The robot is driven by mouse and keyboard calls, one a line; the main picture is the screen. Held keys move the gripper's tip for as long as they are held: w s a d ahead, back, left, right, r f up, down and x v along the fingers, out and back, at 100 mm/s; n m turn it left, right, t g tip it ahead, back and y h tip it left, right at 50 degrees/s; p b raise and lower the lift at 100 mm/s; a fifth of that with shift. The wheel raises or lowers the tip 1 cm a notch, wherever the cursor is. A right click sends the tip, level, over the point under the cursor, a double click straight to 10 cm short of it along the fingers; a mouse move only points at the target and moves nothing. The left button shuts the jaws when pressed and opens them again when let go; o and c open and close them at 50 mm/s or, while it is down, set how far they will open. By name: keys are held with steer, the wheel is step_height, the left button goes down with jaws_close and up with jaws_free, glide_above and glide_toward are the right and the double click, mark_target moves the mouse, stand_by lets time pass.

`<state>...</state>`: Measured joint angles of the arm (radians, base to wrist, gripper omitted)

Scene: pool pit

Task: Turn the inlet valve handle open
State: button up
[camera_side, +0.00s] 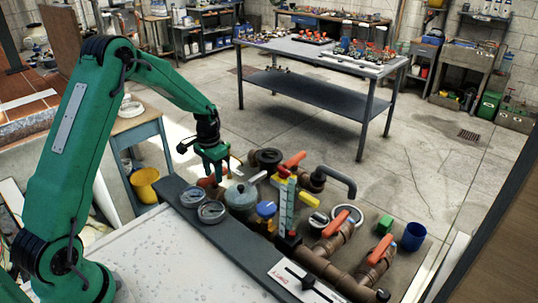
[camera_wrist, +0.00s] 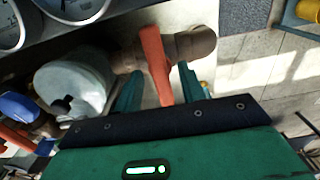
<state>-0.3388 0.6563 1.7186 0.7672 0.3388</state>
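An orange valve handle (camera_wrist: 155,62) on a brown pipe (camera_wrist: 195,43) lies between the two fingers of my gripper (camera_wrist: 160,90) in the wrist view. The fingers are open, with a gap on each side of the handle. In the side view my gripper (camera_side: 207,166) is low over the left end of the pipework, and the orange handle (camera_side: 209,181) shows partly behind it. Other orange handles are at the back (camera_side: 294,159), the middle (camera_side: 336,223) and the right (camera_side: 380,249). No label shows which one is the inlet valve.
Beside the handle are a grey-green pump pot (camera_side: 240,198), two round gauges (camera_side: 211,211), a blue knob (camera_side: 266,209) and a flow column (camera_side: 287,205). A blue cup (camera_side: 413,236) and a green block (camera_side: 384,225) stand at right. The floor behind is mostly clear before the metal table (camera_side: 320,95).

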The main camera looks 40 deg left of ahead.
jaws_close()
